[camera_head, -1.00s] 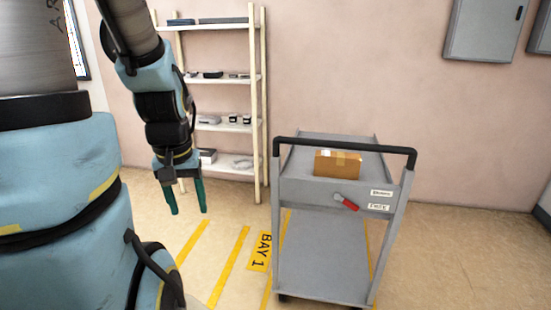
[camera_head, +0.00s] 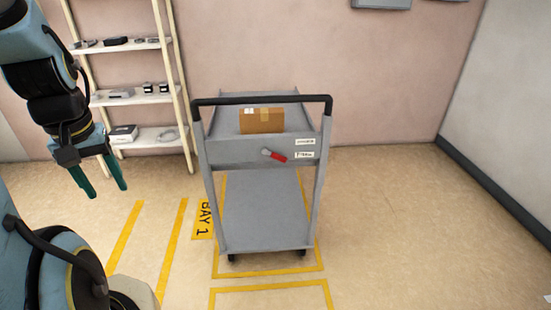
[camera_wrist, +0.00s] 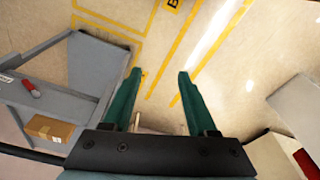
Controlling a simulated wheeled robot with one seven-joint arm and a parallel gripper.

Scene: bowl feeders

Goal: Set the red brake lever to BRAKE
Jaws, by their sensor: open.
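The red brake lever (camera_head: 277,156) is on the near upper panel of a grey cart (camera_head: 262,210), its red grip slanting down to the right from a grey pivot. Two white labels sit to its right, one above the other; their print is too small to read surely. The lever also shows at the left of the wrist view (camera_wrist: 33,90). My gripper (camera_head: 100,192) is open and empty, with green fingers pointing down, well to the left of the cart and apart from it. The fingers also show in the wrist view (camera_wrist: 157,75) above bare floor.
A cardboard box (camera_head: 261,121) lies on the cart's top, behind the panel. The cart's black handle (camera_head: 260,99) spans above the lever. A shelf rack (camera_head: 140,98) stands behind my gripper. Yellow lines and a BAY 1 mark (camera_head: 203,218) are on the floor, which is clear around the cart.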

